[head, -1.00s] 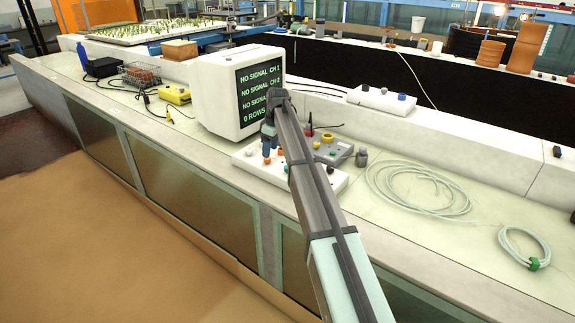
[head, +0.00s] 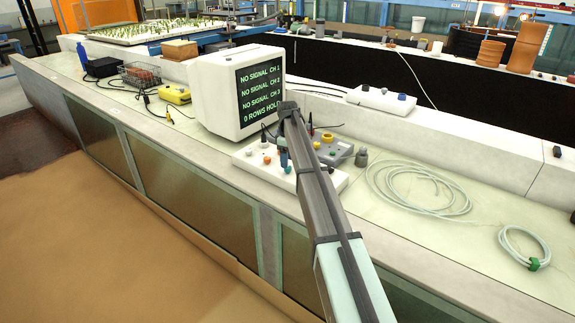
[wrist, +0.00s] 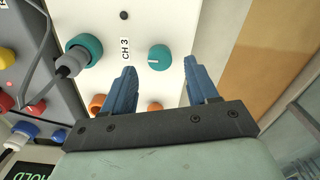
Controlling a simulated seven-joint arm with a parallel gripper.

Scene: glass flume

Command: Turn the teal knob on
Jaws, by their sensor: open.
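A round teal knob (wrist: 160,57) with a white pointer line is on a white panel (wrist: 118,45), close to the "CH 3" label, in the wrist view. My gripper (wrist: 159,66) is open, its two blue fingers pointing at the panel with the knob between or just beyond their tips. I cannot tell whether they touch it. In the head view, my gripper (head: 283,158) is low over the panel (head: 243,158), partly behind my arm.
A teal-ringed grey cable plug (wrist: 72,63) sits left of the knob, and orange knobs (wrist: 97,103) are near the fingers. A grey box (head: 333,152) with coloured knobs adjoins the panel. A monitor (head: 222,92) stands behind; a coiled hose (head: 420,190) lies right.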

